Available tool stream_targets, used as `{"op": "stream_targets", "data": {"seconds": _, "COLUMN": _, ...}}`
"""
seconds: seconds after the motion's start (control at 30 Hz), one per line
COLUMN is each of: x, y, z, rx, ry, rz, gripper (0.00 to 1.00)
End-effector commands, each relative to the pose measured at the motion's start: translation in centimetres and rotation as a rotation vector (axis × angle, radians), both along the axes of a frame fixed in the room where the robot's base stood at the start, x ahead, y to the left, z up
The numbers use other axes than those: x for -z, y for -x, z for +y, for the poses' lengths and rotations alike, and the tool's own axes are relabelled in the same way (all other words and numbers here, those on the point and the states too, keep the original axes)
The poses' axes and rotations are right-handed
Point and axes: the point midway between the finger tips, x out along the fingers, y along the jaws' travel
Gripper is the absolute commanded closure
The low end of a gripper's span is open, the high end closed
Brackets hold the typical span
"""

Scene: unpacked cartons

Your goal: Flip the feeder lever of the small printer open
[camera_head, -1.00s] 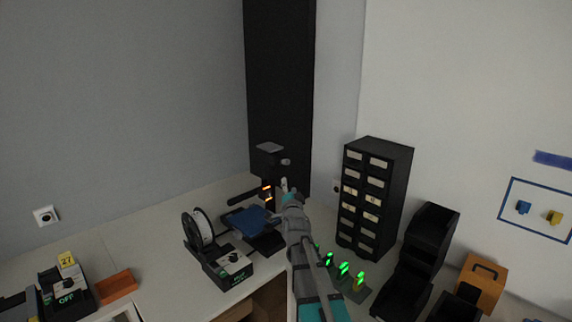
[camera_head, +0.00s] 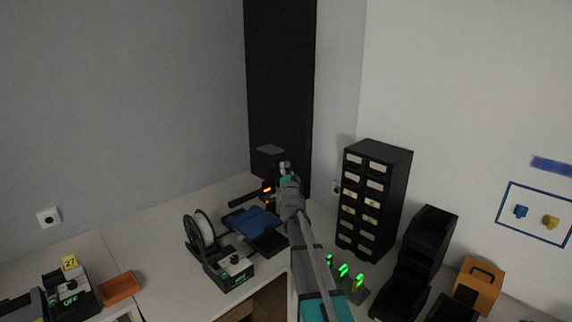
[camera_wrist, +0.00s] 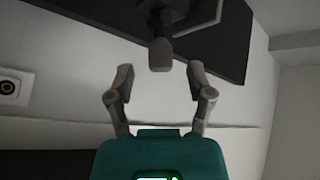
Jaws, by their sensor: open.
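The small printer (camera_head: 255,222) stands on the bench by the corner, with a blue bed, a dark upright and a small orange light. In the wrist view, a dark part hangs from above with a grey, blunt-ended piece (camera_wrist: 160,55) that looks like the feeder lever. My gripper (camera_head: 285,167) is in front of the printer's upper part and hides some of it. In the wrist view my gripper (camera_wrist: 160,76) is open and empty. The grey piece's end lies between the two fingers in the picture, just past their tips; contact with either is not visible.
A white filament spool (camera_head: 203,230) and a control box (camera_head: 232,270) stand left of the printer. A black drawer cabinet (camera_head: 373,200), green-lit pieces (camera_head: 343,271) and black bins (camera_head: 420,255) are at right. A tall dark panel (camera_head: 280,80) rises behind.

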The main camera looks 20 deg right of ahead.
Motion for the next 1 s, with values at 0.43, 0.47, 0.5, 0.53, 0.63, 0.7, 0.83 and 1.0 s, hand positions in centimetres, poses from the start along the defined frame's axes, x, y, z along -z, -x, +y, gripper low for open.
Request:
{"op": "stream_targets", "data": {"seconds": 0.43, "x": -0.8, "y": -3.1, "z": -1.0, "rx": 0.000, "ry": 0.000, "rz": 0.000, "gripper": 0.32}}
{"op": "stream_targets", "data": {"seconds": 0.47, "x": -0.8, "y": -3.1, "z": -1.0, "rx": 0.000, "ry": 0.000, "rz": 0.000, "gripper": 0.32}}
{"op": "stream_targets", "data": {"seconds": 0.5, "x": -0.8, "y": -3.1, "z": -1.0, "rx": 0.000, "ry": 0.000, "rz": 0.000, "gripper": 0.32}}
{"op": "stream_targets", "data": {"seconds": 0.53, "x": -0.8, "y": -3.1, "z": -1.0, "rx": 0.000, "ry": 0.000, "rz": 0.000, "gripper": 0.32}}
{"op": "stream_targets", "data": {"seconds": 0.63, "x": -0.8, "y": -3.1, "z": -1.0, "rx": 0.000, "ry": 0.000, "rz": 0.000, "gripper": 0.32}}
{"op": "stream_targets", "data": {"seconds": 0.7, "x": -0.8, "y": -3.0, "z": -1.0, "rx": 0.000, "ry": 0.000, "rz": 0.000, "gripper": 0.32}}
{"op": "stream_targets", "data": {"seconds": 0.83, "x": -0.8, "y": -3.0, "z": -1.0, "rx": 0.000, "ry": 0.000, "rz": 0.000, "gripper": 0.56}}
{"op": "stream_targets", "data": {"seconds": 1.0, "x": -0.8, "y": -3.0, "z": -1.1, "rx": 0.001, "ry": 0.001, "rz": 0.000, "gripper": 0.87}}
